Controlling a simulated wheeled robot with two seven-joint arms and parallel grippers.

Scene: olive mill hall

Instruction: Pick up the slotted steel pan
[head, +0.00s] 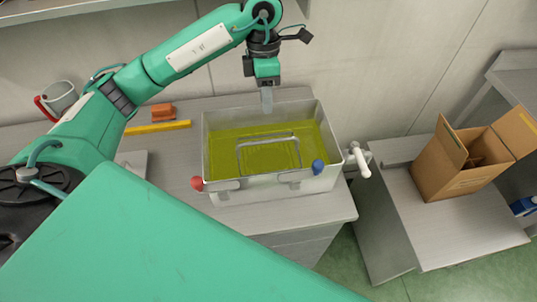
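A pale rectangular tank (328,134) holding yellow-green liquid stands on the grey bench. A thin steel frame or handle (268,139) shows in the liquid near the tank's middle. It may belong to the slotted steel pan; I cannot make out a slotted pan body. My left gripper (267,103) points down over the tank's back part, behind the steel frame and apart from it. Its fingers look like one narrow grey shape from here, so their opening is unclear. Nothing visible hangs from it. My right gripper is out of view.
A white tap (360,160) sticks out right. An open cardboard box (450,186) stands on the right table.

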